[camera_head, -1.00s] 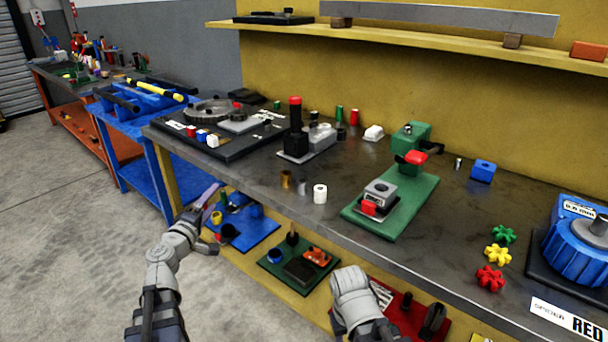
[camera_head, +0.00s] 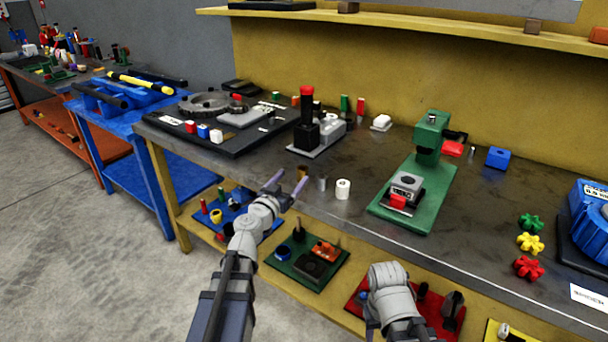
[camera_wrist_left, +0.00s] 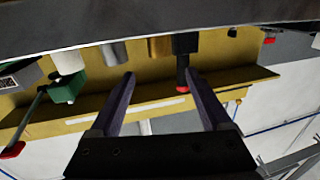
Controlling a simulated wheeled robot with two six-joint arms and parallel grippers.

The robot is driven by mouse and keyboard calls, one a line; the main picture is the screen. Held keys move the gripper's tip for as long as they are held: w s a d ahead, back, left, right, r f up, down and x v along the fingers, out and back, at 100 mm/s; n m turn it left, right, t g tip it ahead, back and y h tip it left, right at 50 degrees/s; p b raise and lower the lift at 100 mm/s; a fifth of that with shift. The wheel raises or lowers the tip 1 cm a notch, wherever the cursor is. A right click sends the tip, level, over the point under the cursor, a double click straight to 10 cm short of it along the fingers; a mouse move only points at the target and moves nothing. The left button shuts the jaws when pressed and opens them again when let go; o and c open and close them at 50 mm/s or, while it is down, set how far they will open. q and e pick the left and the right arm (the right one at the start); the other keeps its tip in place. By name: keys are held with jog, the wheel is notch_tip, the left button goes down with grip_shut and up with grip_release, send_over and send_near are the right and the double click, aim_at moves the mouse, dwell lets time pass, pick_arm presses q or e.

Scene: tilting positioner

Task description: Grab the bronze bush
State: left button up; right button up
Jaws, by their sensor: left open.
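The bronze bush (camera_head: 302,173) is a small brown-gold cylinder standing near the front edge of the grey bench top (camera_head: 300,215). In the left wrist view it also shows (camera_wrist_left: 160,47), upside down, beyond and between my finger tips. My left gripper (camera_head: 289,182) is open and empty at the bench's front edge, its fingers pointing toward the bush, which is partly hidden by a finger in the head view. It does not visibly touch the bush. My right forearm shows low in front of the bench, but its fingers are hidden.
A grey cylinder (camera_head: 321,184) and a white ring (camera_head: 343,189) stand right of the bush. A black post with red top (camera_head: 306,118) stands behind it. A green press (camera_head: 414,207) is farther right. The lower shelf holds trays, including a green one (camera_head: 329,275).

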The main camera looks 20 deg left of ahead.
aim_at(300, 172)
pick_arm(q)
jog(key=shift+w+d+f+b, duration=0.15)
jog(key=shift+w+f+b, duration=0.05)
jog(key=shift+w, duration=0.95)
jog(key=shift+w+d+f+b, duration=0.15)
jog(key=shift+w+f, duration=0.05)
jog(key=shift+w, duration=0.95)
jog(key=shift+w+d+f+b, duration=0.15)
jog(key=shift+w+f+b, duration=0.05)
jog(key=shift+w, duration=0.95)
jog(key=shift+s, duration=0.1)
grip_shut()
